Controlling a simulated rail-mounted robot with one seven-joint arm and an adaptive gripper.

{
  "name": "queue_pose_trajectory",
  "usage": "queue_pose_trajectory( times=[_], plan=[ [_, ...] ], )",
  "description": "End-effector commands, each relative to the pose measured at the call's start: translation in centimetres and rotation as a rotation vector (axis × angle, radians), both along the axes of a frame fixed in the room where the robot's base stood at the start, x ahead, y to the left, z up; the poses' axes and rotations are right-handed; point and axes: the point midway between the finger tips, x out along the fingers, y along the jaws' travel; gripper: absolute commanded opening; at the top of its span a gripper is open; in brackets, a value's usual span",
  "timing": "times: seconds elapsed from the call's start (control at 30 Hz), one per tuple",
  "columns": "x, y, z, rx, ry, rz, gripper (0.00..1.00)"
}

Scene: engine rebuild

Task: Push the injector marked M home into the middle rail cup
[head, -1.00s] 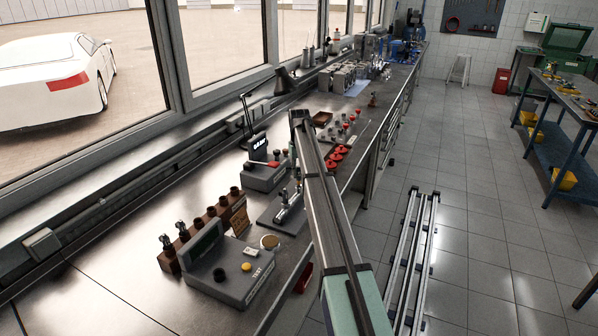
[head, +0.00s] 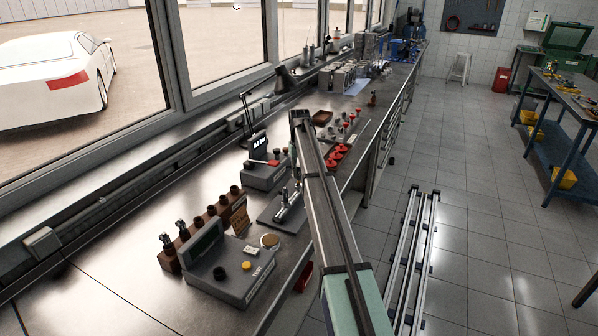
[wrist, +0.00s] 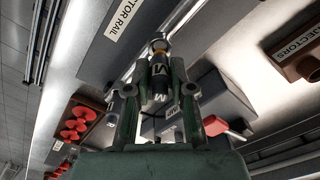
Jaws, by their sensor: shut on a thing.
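My gripper (wrist: 160,70) is shut on the injector marked M (wrist: 159,82), which shows between the two fingers in the wrist view. A dark band on it carries a white M, and a metal rounded part shows above it. The injector rail fixture (wrist: 135,22), labelled "…CTOR RAIL", lies beside the injector. I cannot tell how deep the injector sits in the middle cup. In the head view the rail fixture (head: 268,217) stands on the bench left of my arm, and my gripper is mostly hidden there.
A grey test box (head: 235,285) and a brown injector rack (head: 170,261) stand at the near left. A gauge unit (head: 262,178) with a red lever is behind the rail. Red caps (head: 336,155) lie beyond my arm. The near-left bench top is bare.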

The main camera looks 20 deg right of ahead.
Motion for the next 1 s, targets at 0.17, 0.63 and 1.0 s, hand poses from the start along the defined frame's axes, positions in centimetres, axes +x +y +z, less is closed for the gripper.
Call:
queue_pose_trajectory(
  times=[0.17,0.63,1.0],
  plan=[
    [0.0,0.0,0.0,0.0,0.0,0.0,0.0],
    [0.0,0.0,-0.7,0.0,0.0,0.0,0.0],
    [0.0,0.0,-1.2,0.0,0.0,0.0,0.0]
  ],
)
